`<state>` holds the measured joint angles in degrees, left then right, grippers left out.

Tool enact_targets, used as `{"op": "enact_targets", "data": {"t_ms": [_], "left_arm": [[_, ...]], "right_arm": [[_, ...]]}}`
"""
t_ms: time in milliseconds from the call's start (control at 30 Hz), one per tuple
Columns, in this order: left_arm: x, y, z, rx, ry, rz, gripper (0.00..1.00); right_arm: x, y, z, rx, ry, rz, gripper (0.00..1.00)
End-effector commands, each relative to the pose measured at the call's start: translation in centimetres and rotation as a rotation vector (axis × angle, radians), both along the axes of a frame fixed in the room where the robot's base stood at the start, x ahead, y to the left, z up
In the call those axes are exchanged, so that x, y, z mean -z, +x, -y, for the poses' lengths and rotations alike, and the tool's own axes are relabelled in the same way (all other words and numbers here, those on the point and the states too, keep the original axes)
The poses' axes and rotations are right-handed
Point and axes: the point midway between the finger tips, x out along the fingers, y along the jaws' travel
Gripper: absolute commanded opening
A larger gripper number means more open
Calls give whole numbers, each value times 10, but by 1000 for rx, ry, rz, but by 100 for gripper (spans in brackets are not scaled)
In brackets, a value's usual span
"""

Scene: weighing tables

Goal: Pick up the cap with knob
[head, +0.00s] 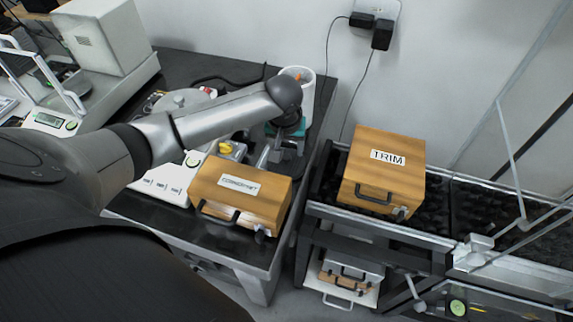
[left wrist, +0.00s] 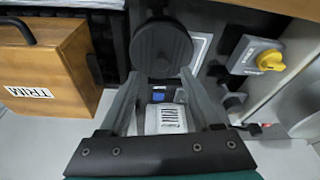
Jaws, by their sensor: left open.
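A dark round disc (left wrist: 162,50) with a smaller raised round part shows at the top middle of the left wrist view and looks like the cap with knob. In the head view I cannot pick it out clearly near my arm. My left gripper (head: 283,155) points down at the back right of the dark table. In the left wrist view its two grey fingers (left wrist: 160,85) are apart, with the disc just past their tips. Nothing is clearly held between them. I cannot tell whether a fingertip touches the disc. My right gripper is not in view.
A wooden box (head: 240,190) stands at the dark table's front. A TRIM box (head: 383,172) stands on the rack to the right. A balance (head: 50,120) is left.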

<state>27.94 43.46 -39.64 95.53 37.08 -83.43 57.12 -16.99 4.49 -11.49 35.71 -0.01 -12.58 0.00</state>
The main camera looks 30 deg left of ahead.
Motion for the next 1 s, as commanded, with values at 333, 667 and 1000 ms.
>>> {"op": "enact_targets", "data": {"t_ms": [333, 667, 1000], "left_arm": [[41, 9, -8, 1, 0, -1, 65], [41, 9, -8, 1, 1, -1, 53], [41, 9, -8, 1, 1, -1, 15]], "right_arm": [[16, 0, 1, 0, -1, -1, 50], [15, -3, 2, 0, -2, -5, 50], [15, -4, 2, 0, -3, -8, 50]]}}
